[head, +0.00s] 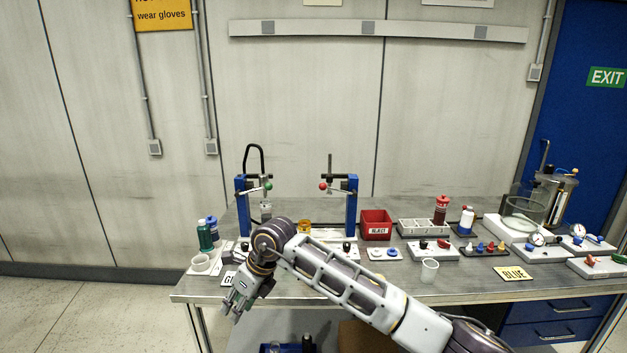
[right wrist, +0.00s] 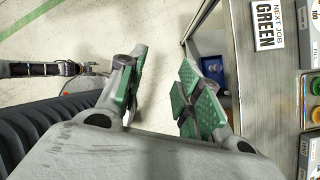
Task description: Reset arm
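My right arm (head: 345,283) reaches from the lower right across the front of the bench to its left front edge. My right gripper (head: 238,300) hangs there, pointing down, in front of the bench. In the right wrist view my right gripper (right wrist: 158,98) has its two green-padded fingers apart, with only floor between them, so it is open and empty. My left gripper does not show in the head view. A grey and dark jointed part at the left of the right wrist view may be mine, but I cannot tell which part.
A GREEN card (right wrist: 268,25) lies close beside my right gripper. The floor at left is clear.

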